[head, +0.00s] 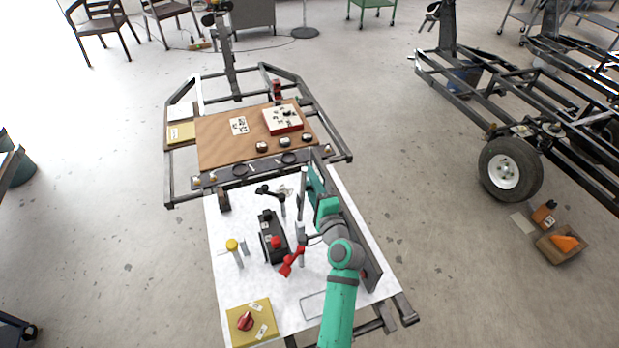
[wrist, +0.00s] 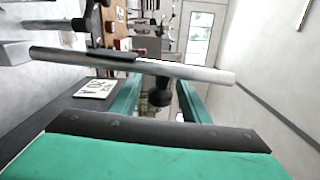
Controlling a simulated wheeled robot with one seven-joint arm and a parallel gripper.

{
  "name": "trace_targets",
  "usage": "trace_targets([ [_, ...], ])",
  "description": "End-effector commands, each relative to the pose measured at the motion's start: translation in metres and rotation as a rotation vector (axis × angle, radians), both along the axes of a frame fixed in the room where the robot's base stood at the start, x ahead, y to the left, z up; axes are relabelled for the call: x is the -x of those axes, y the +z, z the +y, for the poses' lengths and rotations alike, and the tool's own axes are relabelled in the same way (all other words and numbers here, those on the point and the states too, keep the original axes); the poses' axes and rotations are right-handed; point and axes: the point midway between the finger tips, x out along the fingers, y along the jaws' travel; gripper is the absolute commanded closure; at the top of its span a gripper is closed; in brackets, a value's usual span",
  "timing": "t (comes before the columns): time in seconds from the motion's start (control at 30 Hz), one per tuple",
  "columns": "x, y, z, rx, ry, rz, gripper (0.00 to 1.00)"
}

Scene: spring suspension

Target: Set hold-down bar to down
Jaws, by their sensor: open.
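A pale metal rod, which looks like the hold-down bar (head: 303,190), stands upright on the white bench top. In the wrist view, the rod (wrist: 195,73) lies across the picture, with a dark sleeve on its left part. My gripper (head: 314,182) is just right of the rod's upper part. The rod's lower end is partly crowded by nearby fittings.
A black device (head: 270,235) and a red lever (head: 291,262) stand left of my arm. A yellow-capped post (head: 232,246) and a yellow box with a red knob (head: 247,321) are farther left. A dark upright panel (head: 355,240) runs along the bench's right side.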

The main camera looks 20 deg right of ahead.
Motion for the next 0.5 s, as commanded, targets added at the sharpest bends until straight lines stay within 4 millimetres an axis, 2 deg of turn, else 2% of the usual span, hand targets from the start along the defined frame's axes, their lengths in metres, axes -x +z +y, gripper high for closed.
trace_targets([
  [0.2,-0.015,0.0,-0.004,0.001,-0.007,0.001,0.58],
  [0.5,-0.017,0.0,-0.003,0.001,-0.005,0.0,0.58],
])
